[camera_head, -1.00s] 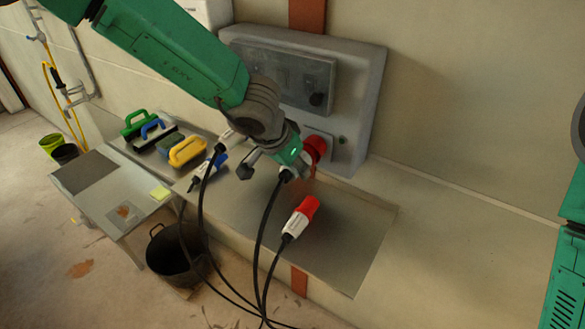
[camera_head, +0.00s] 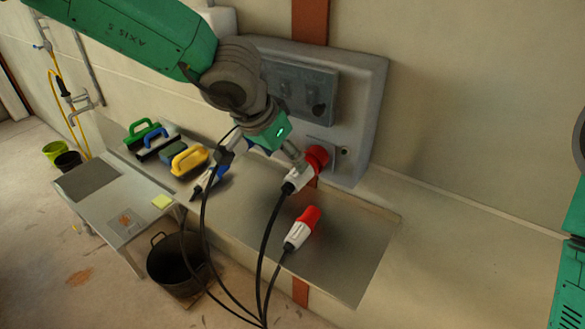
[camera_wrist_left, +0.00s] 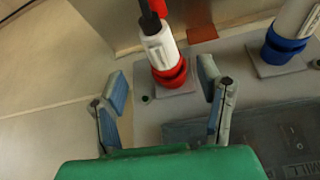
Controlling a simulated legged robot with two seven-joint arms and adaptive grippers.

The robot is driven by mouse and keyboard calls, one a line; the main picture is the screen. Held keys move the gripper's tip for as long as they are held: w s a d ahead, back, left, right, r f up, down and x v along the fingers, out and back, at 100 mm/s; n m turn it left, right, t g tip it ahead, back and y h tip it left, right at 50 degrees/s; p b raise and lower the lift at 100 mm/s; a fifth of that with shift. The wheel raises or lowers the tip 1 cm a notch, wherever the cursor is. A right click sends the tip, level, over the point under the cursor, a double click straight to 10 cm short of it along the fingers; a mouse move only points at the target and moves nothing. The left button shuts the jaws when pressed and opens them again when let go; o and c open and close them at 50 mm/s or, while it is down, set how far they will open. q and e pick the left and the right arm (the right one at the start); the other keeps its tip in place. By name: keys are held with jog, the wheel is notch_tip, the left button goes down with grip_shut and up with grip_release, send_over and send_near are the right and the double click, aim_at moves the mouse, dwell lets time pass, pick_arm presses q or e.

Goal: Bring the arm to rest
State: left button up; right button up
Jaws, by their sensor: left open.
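My left gripper (camera_head: 262,152) is open beside the wall box, up and left of a red-and-white plug (camera_head: 298,180). The plug sits at the red socket (camera_head: 317,158) on the grey box (camera_head: 365,100). In the left wrist view the open fingers (camera_wrist_left: 162,82) stand apart on either side of the plug (camera_wrist_left: 158,45), with visible gaps and nothing held. Part of the left arm hides the box's left side in the head view. A green part of my right arm shows at the right edge; its gripper is not visible.
A second red-tipped plug (camera_head: 301,229) lies on the metal shelf (camera_head: 350,260). A blue plug (camera_head: 207,183) and several trowels and brushes (camera_head: 189,159) are at left. A blue socket (camera_wrist_left: 285,45) is beside the red one. Black cables hang past a black bucket (camera_head: 175,262).

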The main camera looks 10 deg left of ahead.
pick_arm(q)
jog(key=s+a+f+n+y+b, duration=0.1)
jog(key=s+a+f+b, duration=0.25)
jog(key=f, duration=0.75)
jog(key=s+a+f+n+g+y+b, duration=0.1)
jog(key=s+a+f+y+b, duration=0.25)
jog(key=f, duration=0.75)
jog(key=s+a+f+n+h+b, duration=0.1)
jog(key=s+a+f+b, duration=0.4)
jog(key=f, duration=0.6)
jog(key=s+a+f+n+g+h+b, duration=0.1)
jog(key=s+f+b, duration=0.6)
jog(key=s+f, duration=0.8)
jog(key=s+a+g, duration=0.1)
jog(key=s+g, duration=0.1)
jog(key=s, duration=0.2)
jog(key=shift+s+a+n, duration=0.2)
jog(key=shift+a+n, duration=0.05)
jog(key=shift+n, duration=0.05)
jog(key=shift+w+f, duration=0.1)
jog(key=shift+f, duration=0.05)
